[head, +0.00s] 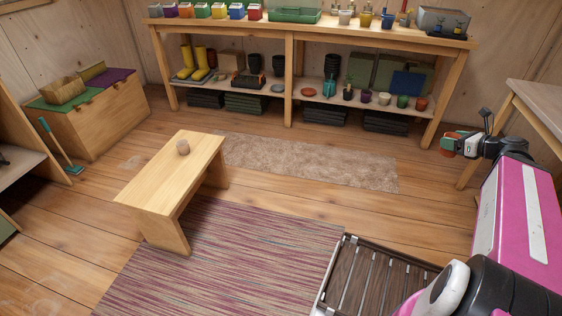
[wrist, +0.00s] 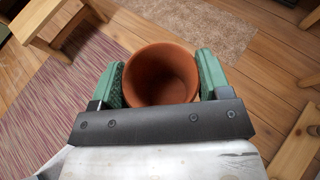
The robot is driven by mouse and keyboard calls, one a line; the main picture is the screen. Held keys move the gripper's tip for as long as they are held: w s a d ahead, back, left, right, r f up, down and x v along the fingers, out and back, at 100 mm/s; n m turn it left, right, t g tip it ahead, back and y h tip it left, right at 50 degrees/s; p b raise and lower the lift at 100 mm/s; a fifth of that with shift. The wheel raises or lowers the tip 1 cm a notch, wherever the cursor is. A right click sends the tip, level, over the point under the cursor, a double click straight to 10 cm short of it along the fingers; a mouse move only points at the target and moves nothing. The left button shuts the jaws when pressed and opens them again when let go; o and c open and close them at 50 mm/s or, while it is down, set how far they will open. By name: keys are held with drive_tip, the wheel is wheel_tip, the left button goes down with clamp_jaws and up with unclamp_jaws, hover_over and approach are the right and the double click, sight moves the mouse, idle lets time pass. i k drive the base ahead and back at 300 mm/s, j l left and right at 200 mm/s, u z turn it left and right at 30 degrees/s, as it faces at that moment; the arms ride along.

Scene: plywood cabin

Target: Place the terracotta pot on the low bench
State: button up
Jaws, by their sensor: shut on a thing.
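My gripper is shut on the terracotta pot (wrist: 160,77); in the wrist view its green jaws (wrist: 160,85) press the pot from both sides. The pot looks empty, with its mouth toward the camera. In the head view the pot (head: 459,144) is at the right, partly hidden by my gripper (head: 455,146). The low bench (head: 165,175) stands left of centre, well away from the gripper. The bench also shows in the wrist view (wrist: 50,20) at the upper left.
The long shelf unit (head: 290,60) with pots, trays and boots lines the back wall. A striped rug (head: 220,260) and a beige mat (head: 305,162) lie on the floor. A storage chest (head: 95,115) is at the left. A table (head: 530,105) stands at the right. Most of the bench top is clear.

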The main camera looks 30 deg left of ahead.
sight(163, 178)
drive_tip(key=j+u, duration=0.1)
drive_tip(key=u, duration=0.7)
drive_tip(key=i+u, duration=0.15)
drive_tip(key=u, duration=0.2)
drive_tip(key=j+u, duration=0.1)
drive_tip(key=u, duration=0.3)
drive_tip(key=i+j+u, duration=0.15)
drive_tip(key=i, duration=0.65)
